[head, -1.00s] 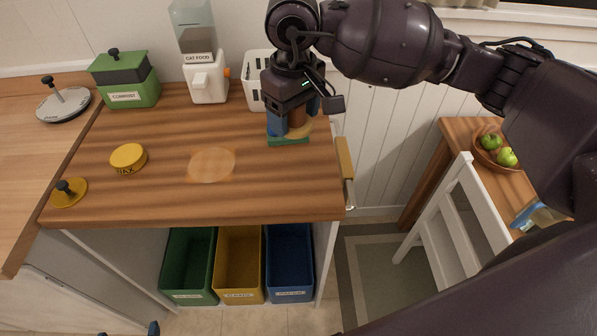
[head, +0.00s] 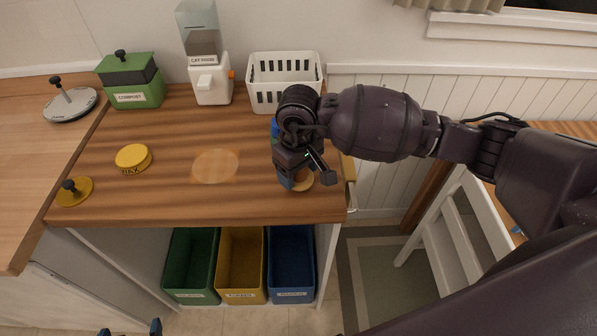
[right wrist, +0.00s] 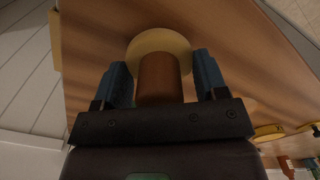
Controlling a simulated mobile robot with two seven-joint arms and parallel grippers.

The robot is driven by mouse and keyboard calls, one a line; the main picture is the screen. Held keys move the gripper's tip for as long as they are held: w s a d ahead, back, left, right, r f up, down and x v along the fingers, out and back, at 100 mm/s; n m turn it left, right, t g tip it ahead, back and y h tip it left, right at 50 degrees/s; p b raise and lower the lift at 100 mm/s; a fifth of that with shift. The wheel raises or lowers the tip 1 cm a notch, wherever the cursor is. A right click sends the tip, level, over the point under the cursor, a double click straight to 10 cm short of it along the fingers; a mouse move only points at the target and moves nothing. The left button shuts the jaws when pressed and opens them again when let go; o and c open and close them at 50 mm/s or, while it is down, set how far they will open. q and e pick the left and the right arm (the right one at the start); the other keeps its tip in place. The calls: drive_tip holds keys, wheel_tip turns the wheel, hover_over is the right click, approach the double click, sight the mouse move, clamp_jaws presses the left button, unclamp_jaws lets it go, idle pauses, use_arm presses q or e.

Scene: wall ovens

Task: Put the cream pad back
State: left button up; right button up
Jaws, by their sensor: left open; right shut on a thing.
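The cream pad (right wrist: 178,42) is a round cream disc with a brown cylindrical handle (right wrist: 160,78). My right gripper (right wrist: 163,80) is shut on the handle, a blue finger on each side. In the head view the right gripper (head: 294,182) is over the counter's right front part, and the pad (head: 304,182) shows partly below it. I cannot tell whether the pad touches the wood. A pale round patch (head: 215,166) marks the counter to the left. My left gripper (head: 130,331) is open at the bottom edge, only its blue fingertips showing.
The wooden counter (head: 180,205) holds a yellow wax tin (head: 133,157), a green compost box (head: 133,83), a cat food dispenser (head: 208,75) and a white basket (head: 284,70). A small blue thing (head: 274,128) is mostly hidden behind my right gripper. The counter's middle is clear.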

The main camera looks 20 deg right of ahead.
drive_tip(key=shift+f, duration=0.55)
drive_tip(key=shift+f, duration=0.15)
drive_tip(key=o, duration=0.8)
drive_tip(key=shift+o, duration=0.2)
